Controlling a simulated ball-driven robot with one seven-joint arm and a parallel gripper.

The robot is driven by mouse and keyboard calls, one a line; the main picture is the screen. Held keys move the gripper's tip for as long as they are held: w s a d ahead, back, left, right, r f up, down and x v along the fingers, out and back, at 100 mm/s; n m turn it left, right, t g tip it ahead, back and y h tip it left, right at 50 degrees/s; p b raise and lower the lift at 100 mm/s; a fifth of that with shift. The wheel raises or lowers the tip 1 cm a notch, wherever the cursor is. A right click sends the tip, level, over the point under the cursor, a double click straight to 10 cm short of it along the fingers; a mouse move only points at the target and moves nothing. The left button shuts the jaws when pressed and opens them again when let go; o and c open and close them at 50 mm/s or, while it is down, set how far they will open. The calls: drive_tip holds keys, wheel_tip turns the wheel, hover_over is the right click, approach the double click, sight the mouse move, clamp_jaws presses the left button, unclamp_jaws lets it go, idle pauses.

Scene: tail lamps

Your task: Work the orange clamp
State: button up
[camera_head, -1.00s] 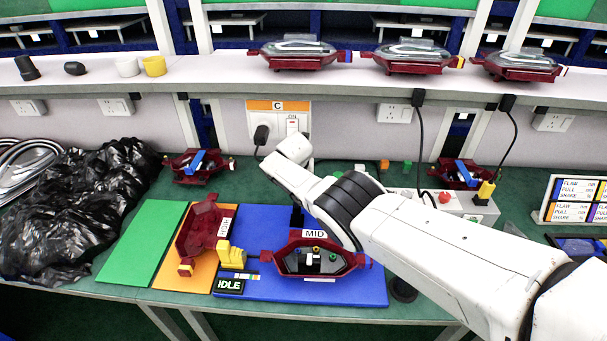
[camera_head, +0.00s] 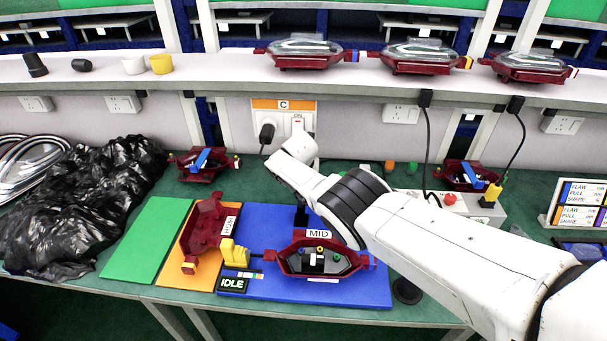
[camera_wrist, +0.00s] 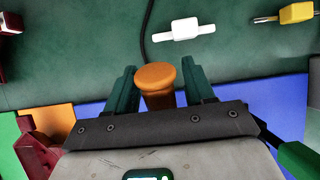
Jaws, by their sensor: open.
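An orange knob-like piece (camera_wrist: 156,88) with a wide round top stands between the green fingers of my gripper (camera_wrist: 160,80) in the wrist view. It looks like the orange clamp's handle; its lower part is hidden behind the gripper body. The fingers are open, one on each side and very close; I cannot tell whether either touches it. In the head view my white arm covers the gripper and the orange piece.
A dark red lamp housing (camera_head: 275,262) labelled MID lies on the blue board (camera_head: 350,293). Another red housing (camera_head: 197,238) lies on the orange board. A yellow clamp-like piece (camera_head: 235,255) sits between them. A white fitting (camera_wrist: 180,31) lies beyond the fingers.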

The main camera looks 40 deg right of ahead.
drive_tip(key=shift+p+v, duration=1.6)
drive_tip(key=shift+p, duration=0.75)
drive_tip(key=p+v, duration=0.2)
drive_tip(key=p, duration=0.1)
drive_tip(key=shift+r, duration=0.45)
drive_tip(key=shift+s+a+f+b, duration=0.1)
drive_tip(key=shift+a+b, duration=0.1)
drive_tip(key=shift+b, duration=0.2)
drive_tip(key=shift+a+r, duration=0.15)
drive_tip(key=shift+r, duration=0.1)
drive_tip(key=shift+v, duration=2.1)
drive_tip(key=shift+s, duration=0.15)
